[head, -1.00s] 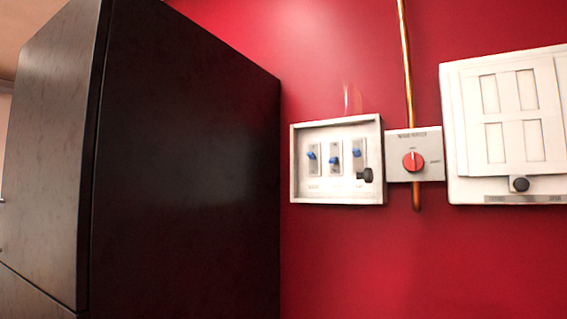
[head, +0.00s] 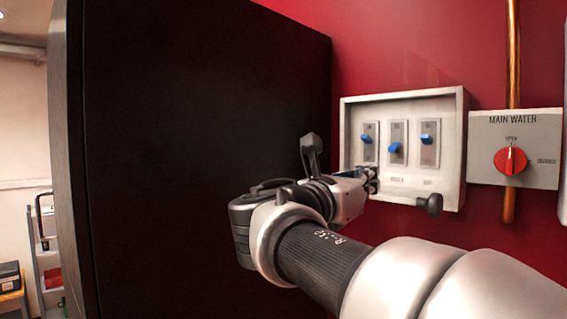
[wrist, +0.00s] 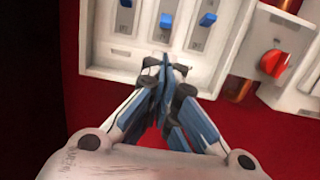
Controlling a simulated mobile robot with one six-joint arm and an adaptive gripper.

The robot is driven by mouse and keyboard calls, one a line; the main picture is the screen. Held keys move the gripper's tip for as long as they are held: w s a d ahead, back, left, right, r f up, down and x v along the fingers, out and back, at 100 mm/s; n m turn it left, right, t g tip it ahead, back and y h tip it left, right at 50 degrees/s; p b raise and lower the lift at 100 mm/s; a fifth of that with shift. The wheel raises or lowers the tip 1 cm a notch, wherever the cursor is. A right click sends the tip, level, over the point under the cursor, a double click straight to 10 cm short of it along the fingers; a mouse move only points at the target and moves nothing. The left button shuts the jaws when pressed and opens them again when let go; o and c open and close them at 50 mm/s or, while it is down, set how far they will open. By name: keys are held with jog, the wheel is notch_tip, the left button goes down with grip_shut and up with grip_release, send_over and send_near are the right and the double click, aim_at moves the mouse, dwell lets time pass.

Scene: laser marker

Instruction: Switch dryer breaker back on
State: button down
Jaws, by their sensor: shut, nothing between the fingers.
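The white breaker box (head: 407,193) is on the red wall and has three blue switches side by side. The left switch (head: 367,138) and right switch (head: 426,139) sit high in their slots. The middle switch (head: 394,148) sits lower. The labels below them are too small to read. My gripper (head: 371,179) is shut and empty, at the lower left of the box, below the switches. In the wrist view the shut fingertips (wrist: 164,66) overlap the box's lower edge, below the middle switch (wrist: 166,20). Whether they touch the box I cannot tell.
A MAIN WATER plate with a red knob (head: 511,160) and a copper pipe (head: 513,55) is to the right. A tall dark cabinet (head: 190,130) stands close on the left.

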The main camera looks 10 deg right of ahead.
aim_at(394, 147)
jog(key=shift+a+r, duration=0.1)
jog(key=shift+a, duration=0.05)
jog(key=shift+s+a, duration=0.1)
jog(key=p+x, duration=0.1)
jog(key=x, duration=0.9)
jog(key=shift+r+p, duration=0.1)
jog(key=shift+p, duration=0.2)
jog(key=shift+a+r+p, duration=0.1)
jog(key=shift+r+p, duration=0.15)
jog(key=shift+p, duration=0.35)
